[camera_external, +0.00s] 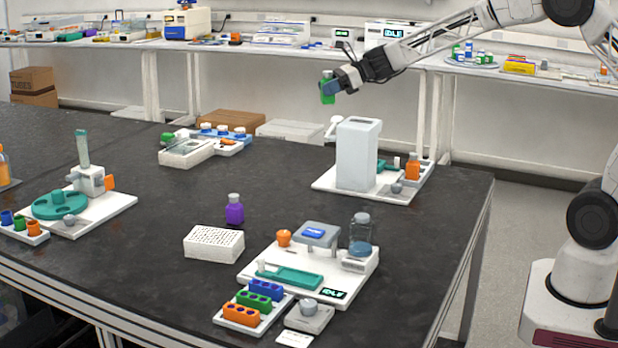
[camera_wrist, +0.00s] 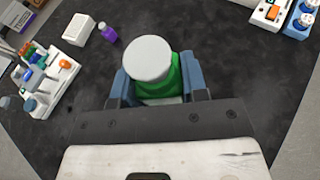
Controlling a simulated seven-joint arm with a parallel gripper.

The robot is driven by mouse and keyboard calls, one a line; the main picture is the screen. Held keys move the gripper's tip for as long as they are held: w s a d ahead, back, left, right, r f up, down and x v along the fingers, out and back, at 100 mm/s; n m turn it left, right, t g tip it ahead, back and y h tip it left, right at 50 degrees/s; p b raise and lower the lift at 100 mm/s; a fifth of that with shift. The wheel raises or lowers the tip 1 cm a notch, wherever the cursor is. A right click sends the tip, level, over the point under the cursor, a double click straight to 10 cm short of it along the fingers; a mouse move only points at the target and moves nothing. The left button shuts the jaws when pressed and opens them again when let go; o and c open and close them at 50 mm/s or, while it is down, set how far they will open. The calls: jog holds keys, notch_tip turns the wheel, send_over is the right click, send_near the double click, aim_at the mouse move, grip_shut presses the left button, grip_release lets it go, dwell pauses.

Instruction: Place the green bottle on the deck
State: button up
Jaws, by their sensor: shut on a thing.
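The green bottle (camera_external: 327,91) is held by my gripper (camera_external: 331,88), high above the far part of the dark bench in the external view. In the wrist view the green bottle (camera_wrist: 160,65) shows its pale grey cap between the two blue fingers of my gripper (camera_wrist: 160,88), which are shut on it. Which surface counts as the deck is not clear; a white base with a tall white block (camera_external: 358,155) stands below and to the right of the bottle, and a white instrument base (camera_external: 345,274) with a small screen stands at the front.
A purple bottle (camera_external: 235,210) and a white perforated rack (camera_external: 213,244) stand mid-bench. A device with a teal carousel (camera_external: 62,204) is at left. A tray with blue-capped items (camera_external: 222,133) is at the back. Bare bench lies between them.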

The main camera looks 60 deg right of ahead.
jog(key=s+d+r+n+g+y, duration=0.1)
jog(key=s+d+n+g+y, duration=0.75)
jog(key=s+d, duration=1.5)
notch_tip(320, 180, down, 18)
jog(key=s+a+n+g+h, duration=0.1)
jog(key=n+g+h, duration=0.1)
jog(key=h, duration=0.1)
jog(key=shift+s+a, duration=0.2)
jog(key=shift+f, duration=0.1)
jog(key=shift+f, duration=3.2)
jog(key=shift+f, duration=0.3)
jog(key=o, duration=1.2)
jog(key=shift+c, duration=0.2)
jog(key=shift+d, duration=0.15)
